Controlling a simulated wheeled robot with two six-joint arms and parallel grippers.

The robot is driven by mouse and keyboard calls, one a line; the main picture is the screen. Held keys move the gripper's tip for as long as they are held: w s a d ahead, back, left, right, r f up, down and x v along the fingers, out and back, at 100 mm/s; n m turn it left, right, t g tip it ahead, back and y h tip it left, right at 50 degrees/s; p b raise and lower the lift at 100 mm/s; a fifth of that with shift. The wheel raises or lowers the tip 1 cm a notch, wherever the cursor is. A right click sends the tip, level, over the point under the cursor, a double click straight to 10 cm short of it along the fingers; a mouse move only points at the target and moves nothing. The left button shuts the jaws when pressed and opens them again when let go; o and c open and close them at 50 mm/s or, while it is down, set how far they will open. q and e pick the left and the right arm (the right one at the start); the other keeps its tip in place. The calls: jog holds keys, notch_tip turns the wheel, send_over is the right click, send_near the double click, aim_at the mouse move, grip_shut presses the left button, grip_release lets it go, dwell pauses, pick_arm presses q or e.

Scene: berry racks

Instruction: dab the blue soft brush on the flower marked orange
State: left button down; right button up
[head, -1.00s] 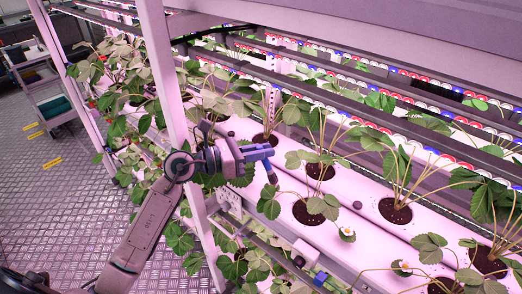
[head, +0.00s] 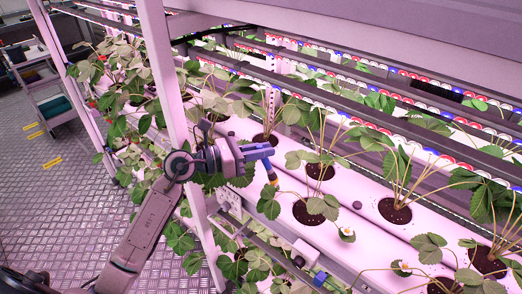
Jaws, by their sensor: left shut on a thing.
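My left gripper (head: 244,153) is shut on the blue soft brush (head: 257,152) in the middle of the head view. The brush sticks out to the right of the jaws, and its tan end points down and to the right, above the white grow channel. A white flower (head: 346,235) hangs low at the channel's front edge, to the right of and below the brush and clear of it. Another pale flower (head: 401,268) shows further right and lower. I cannot make out an orange mark on either. My right gripper is not in view.
Strawberry plants stand in dark round holes (head: 308,213) along the white channels (head: 352,225). A pale upright post (head: 172,90) stands just left of my gripper. Leaves (head: 268,203) hang just below the brush. A trolley (head: 50,100) stands at the far left.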

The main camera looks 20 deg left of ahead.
pick_arm(q)
jog(key=shift+r+p, duration=2.25)
jog(key=shift+r, duration=0.95)
